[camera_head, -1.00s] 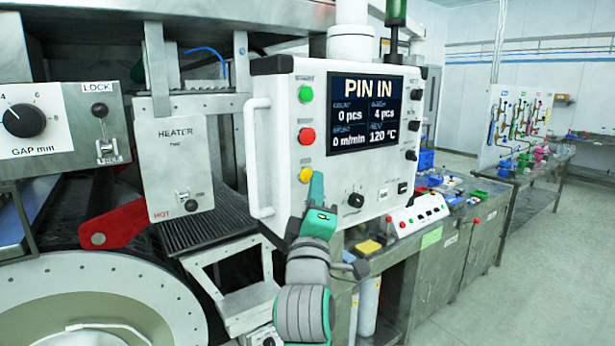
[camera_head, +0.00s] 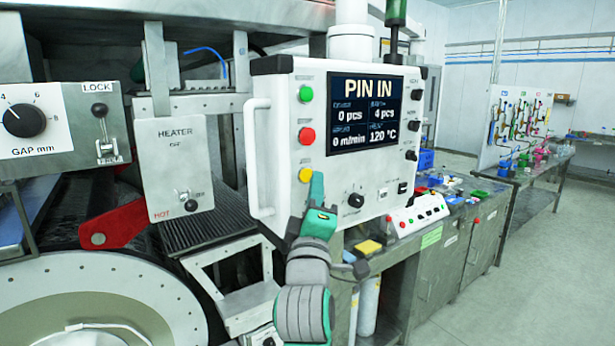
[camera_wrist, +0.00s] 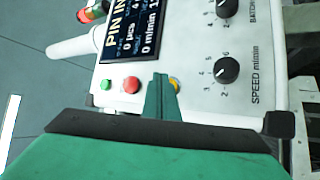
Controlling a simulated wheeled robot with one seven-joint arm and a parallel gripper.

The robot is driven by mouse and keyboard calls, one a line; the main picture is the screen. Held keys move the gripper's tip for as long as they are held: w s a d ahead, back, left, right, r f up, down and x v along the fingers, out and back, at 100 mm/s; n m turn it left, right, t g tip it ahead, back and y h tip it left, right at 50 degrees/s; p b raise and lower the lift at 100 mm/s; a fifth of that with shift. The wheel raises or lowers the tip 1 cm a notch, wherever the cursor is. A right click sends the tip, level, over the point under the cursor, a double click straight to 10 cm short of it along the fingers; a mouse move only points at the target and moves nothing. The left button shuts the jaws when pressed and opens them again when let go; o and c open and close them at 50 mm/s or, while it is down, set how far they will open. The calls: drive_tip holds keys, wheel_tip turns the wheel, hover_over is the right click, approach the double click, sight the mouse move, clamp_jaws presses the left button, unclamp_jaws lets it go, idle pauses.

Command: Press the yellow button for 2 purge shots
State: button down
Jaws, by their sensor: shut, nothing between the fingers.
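The yellow button (camera_head: 305,174) is on the left side of the white control panel (camera_head: 335,185), below the red button (camera_head: 307,136) and the green button (camera_head: 306,94). My green gripper (camera_head: 317,178) is shut and empty, its fingertips just right of the yellow button in the head view. In the wrist view the fingertips (camera_wrist: 160,80) partly hide the yellow button (camera_wrist: 175,84). I cannot tell whether they touch it. The panel's screen (camera_head: 366,112) reads "PIN IN", "0 pcs", "4 pcs", "0 m/min" and "120 °C".
A white handle (camera_head: 256,160) runs down the panel's left side. Dark knobs (camera_head: 356,200) sit on the panel right of my gripper. A red lever (camera_head: 115,226) and a heater box (camera_head: 176,170) stand to the left. A workbench (camera_head: 450,240) stands to the right.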

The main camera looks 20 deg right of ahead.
drive_tip(key=shift+w, duration=0.1)
idle(0.5)
drive_tip(key=shift+w+a, duration=0.15)
drive_tip(key=shift+w, duration=0.15)
drive_tip(key=shift+w+a, duration=0.15)
drive_tip(key=shift+w, duration=0.25)
idle(0.8)
idle(0.3)
drive_tip(key=shift+s+d, duration=0.3)
drive_tip(key=shift+s, duration=0.5)
drive_tip(key=shift+s, duration=0.1)
drive_tip(key=shift+s+d, duration=0.3)
drive_tip(key=shift+s, duration=0.45)
drive_tip(key=shift+s+d, duration=0.25)
drive_tip(key=shift+s, duration=0.5)
drive_tip(key=shift+s+d, duration=0.3)
drive_tip(key=shift+s, duration=0.45)
